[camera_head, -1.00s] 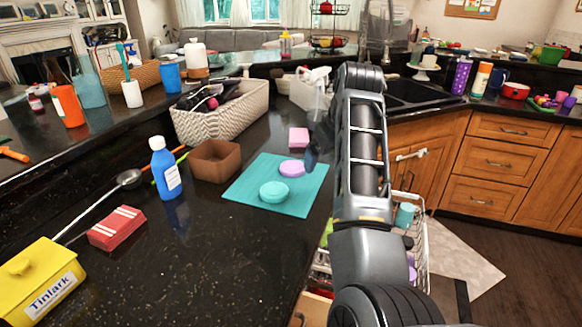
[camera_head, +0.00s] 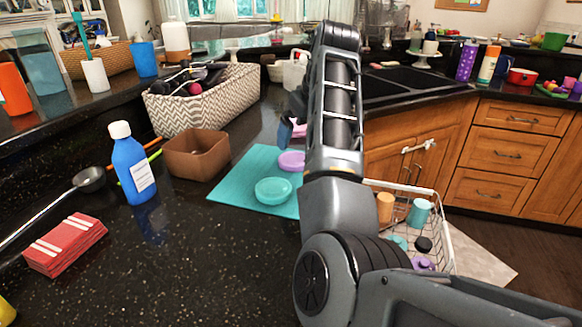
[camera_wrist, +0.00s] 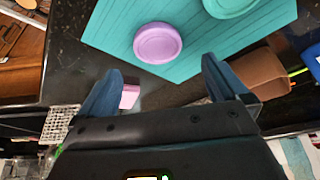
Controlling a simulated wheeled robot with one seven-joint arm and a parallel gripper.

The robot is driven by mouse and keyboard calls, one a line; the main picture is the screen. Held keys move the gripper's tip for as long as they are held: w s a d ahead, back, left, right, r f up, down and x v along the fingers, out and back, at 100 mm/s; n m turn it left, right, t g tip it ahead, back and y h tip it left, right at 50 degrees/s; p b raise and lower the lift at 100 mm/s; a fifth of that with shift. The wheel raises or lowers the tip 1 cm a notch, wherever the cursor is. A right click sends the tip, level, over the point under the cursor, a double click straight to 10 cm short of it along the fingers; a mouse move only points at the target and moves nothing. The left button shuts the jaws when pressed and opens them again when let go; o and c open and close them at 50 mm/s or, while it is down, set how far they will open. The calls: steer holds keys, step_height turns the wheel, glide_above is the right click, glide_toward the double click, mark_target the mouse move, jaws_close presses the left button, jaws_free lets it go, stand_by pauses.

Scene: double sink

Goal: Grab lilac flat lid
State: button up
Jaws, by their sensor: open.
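The lilac flat lid (camera_head: 291,161) lies on a teal mat (camera_head: 236,172) on the dark counter. A round teal container or lid (camera_head: 273,190) lies just in front of it on the mat. In the wrist view the lilac lid (camera_wrist: 158,43) is whole and unobstructed, ahead of the fingertips. My gripper (camera_wrist: 162,72) is open and empty, its two blue-grey fingers spread on either side below the lid and apart from it. In the head view my arm hides most of the gripper, and only a finger shows behind the lid.
A pink block (camera_wrist: 129,96) sits near one finger. A brown box (camera_head: 197,154), a blue bottle (camera_head: 133,165) and a chevron basket (camera_head: 205,104) stand left of the mat. A wire dishwasher rack (camera_head: 436,228) with cups is below right.

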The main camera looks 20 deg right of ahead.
mark_target(294, 159)
steer(key=x, duration=0.8)
steer(key=shift+w+d, duration=0.15)
steer(key=shift+w, duration=0.05)
steer(key=shift+r, duration=0.1)
steer(key=shift+c, duration=0.3)
steer(key=c, duration=0.9)
steer(key=shift+o, duration=0.2)
